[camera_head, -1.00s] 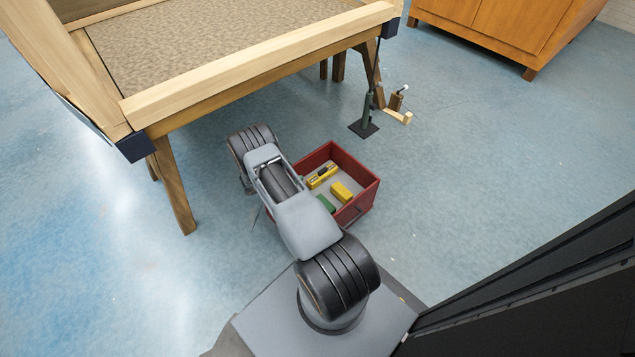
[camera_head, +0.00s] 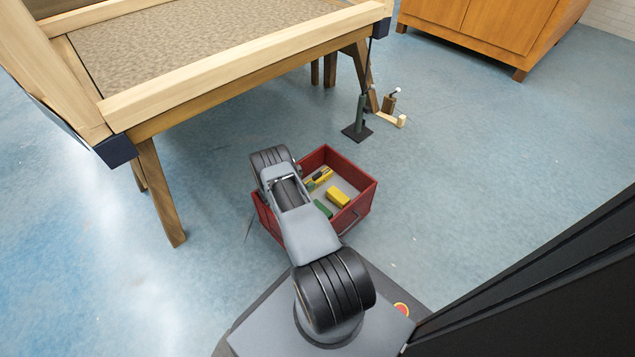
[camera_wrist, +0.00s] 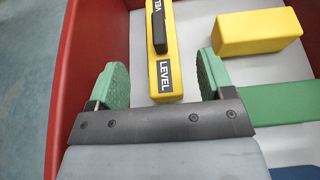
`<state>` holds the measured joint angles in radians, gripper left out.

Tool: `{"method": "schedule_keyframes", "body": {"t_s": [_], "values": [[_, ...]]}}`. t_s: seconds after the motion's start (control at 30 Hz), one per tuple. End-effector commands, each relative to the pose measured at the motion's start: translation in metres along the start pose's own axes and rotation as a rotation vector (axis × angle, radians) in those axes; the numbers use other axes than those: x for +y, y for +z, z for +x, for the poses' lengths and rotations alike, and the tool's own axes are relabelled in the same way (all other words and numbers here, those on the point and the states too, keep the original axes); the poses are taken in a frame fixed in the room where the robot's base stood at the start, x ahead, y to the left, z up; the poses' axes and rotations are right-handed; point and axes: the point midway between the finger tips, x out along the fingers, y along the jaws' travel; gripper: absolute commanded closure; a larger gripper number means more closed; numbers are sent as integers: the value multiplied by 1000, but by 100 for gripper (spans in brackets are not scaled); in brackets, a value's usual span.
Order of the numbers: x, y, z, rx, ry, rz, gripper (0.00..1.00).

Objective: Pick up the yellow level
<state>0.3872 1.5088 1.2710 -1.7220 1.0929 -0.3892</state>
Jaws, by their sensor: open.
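The yellow level (camera_wrist: 163,76) lies in the red crate, with a dark part on top and black "LEVEL" labels. In the wrist view it runs up and down the picture, between my gripper's two green fingertips. It also shows in the head view (camera_head: 318,179), near the back of the crate. My gripper (camera_wrist: 163,85) is open, with a finger to each side of the level and a gap on both sides. I cannot tell its height above the level. In the head view my arm hides the gripper.
The red crate (camera_head: 362,201) also holds a yellow block (camera_wrist: 258,32) to the level's right and a green piece (camera_wrist: 275,103). The crate's left wall (camera_wrist: 85,50) is near the left finger. A wooden bench frame (camera_head: 230,80) stands behind; open floor lies right.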

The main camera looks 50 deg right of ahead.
Motion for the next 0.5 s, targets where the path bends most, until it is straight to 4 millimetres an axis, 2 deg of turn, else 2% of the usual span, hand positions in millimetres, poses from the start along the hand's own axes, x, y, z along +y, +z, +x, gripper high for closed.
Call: {"method": "schedule_keyframes", "body": {"t_s": [0.4,0.5], "values": [[0,-2,48,0,-3,4,26],[0,0,52,0,-2,1,26]]}}
